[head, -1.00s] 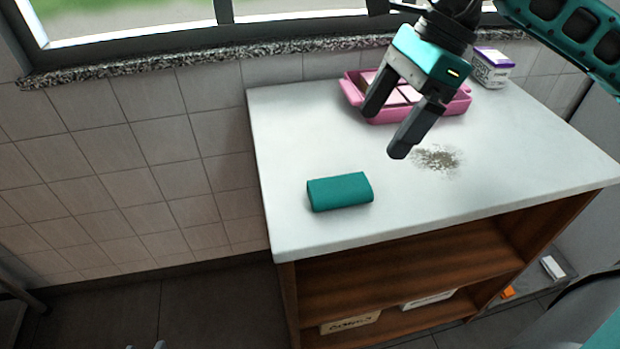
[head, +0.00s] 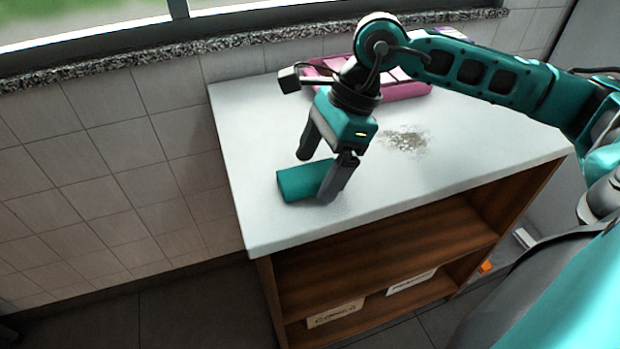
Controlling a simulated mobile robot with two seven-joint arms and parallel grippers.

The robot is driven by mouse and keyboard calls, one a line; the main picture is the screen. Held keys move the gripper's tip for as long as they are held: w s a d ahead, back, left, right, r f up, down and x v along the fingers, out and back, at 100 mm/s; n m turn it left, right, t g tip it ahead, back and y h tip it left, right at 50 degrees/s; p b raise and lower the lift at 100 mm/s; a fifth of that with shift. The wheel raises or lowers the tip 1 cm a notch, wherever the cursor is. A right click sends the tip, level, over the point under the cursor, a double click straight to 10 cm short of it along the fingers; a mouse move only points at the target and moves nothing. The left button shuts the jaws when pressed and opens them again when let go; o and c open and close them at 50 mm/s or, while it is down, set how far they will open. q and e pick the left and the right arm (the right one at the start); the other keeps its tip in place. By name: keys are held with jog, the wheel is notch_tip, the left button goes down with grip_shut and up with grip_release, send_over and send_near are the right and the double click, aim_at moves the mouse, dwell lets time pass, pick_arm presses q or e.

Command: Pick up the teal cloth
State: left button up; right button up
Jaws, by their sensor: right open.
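The teal cloth (head: 298,182) is a folded block lying on the white countertop (head: 262,228), near its left side. My right gripper (head: 316,178) is open and points down at the cloth. One finger is behind the cloth's far edge and the other is in front of its right part, hiding that end. I cannot tell whether the fingers touch it. My left gripper is not in view.
A patch of dark crumbs (head: 406,141) lies on the counter to the right. A pink tray (head: 408,91) stands at the back, partly hidden by my right arm. Below are wooden shelves (head: 380,250) with labelled boxes (head: 336,314). The counter's front left is clear.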

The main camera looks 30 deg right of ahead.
jog(key=shift+a+f, duration=0.15)
jog(key=shift+f, duration=0.2)
jog(key=shift+c, duration=0.3)
jog(key=c, duration=1)
jog(key=shift+r, duration=0.1)
